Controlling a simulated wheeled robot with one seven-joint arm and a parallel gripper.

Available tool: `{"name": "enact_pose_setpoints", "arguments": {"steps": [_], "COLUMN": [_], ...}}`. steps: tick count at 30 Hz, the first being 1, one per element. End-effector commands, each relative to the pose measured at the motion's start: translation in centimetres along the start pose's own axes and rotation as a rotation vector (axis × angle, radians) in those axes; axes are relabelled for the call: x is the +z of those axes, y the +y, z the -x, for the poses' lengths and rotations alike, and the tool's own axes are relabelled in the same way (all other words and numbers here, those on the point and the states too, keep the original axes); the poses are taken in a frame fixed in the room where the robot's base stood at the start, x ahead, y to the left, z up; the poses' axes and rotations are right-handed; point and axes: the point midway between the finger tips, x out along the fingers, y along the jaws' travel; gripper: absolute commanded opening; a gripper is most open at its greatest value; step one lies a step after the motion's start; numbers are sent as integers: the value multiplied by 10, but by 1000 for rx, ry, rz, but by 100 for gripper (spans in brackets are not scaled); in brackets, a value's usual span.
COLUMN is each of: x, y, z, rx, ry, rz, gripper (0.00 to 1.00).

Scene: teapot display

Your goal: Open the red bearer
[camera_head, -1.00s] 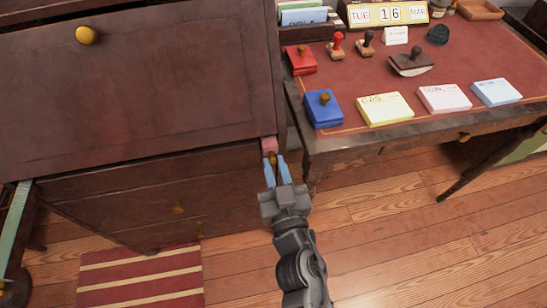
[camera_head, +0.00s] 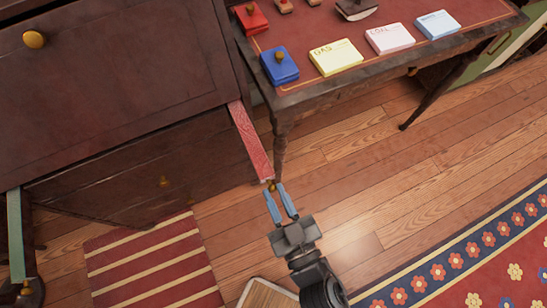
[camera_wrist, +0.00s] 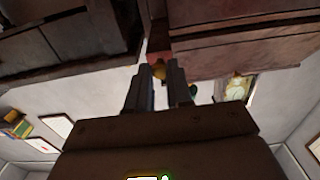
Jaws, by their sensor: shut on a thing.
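The red bearer (camera_head: 250,143) is a narrow red bar sticking well out of the dark wooden bureau's front, below the closed sloping lid (camera_head: 110,80). A small brass knob (camera_head: 270,186) sits on its outer end. My gripper (camera_head: 275,190), with blue fingers, is shut on that knob. In the wrist view the yellowish knob (camera_wrist: 159,70) lies between the fingertips, and a reddish part of the bearer (camera_wrist: 158,42) shows beyond it. A green bearer (camera_head: 15,235) sticks out at the bureau's left side.
A desk (camera_head: 385,62) stands to the right with a blue box (camera_head: 280,68), a red box (camera_head: 251,18) and paper pads on it. A striped mat (camera_head: 150,265) and a flowered rug (camera_head: 470,265) lie on the wooden floor. Open floor lies right of my gripper.

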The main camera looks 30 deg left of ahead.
Motion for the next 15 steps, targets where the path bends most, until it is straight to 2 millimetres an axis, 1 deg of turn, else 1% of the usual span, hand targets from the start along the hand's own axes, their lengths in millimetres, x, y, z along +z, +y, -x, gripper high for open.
{"name": "enact_pose_setpoints", "arguments": {"steps": [7, 8, 15], "x": [0, 0, 0], "y": [0, 0, 0], "z": [0, 0, 0], "rx": [0, 0, 0], "ry": [1, 0, 0], "rz": [0, 0, 0], "gripper": [0, 23, 46]}}
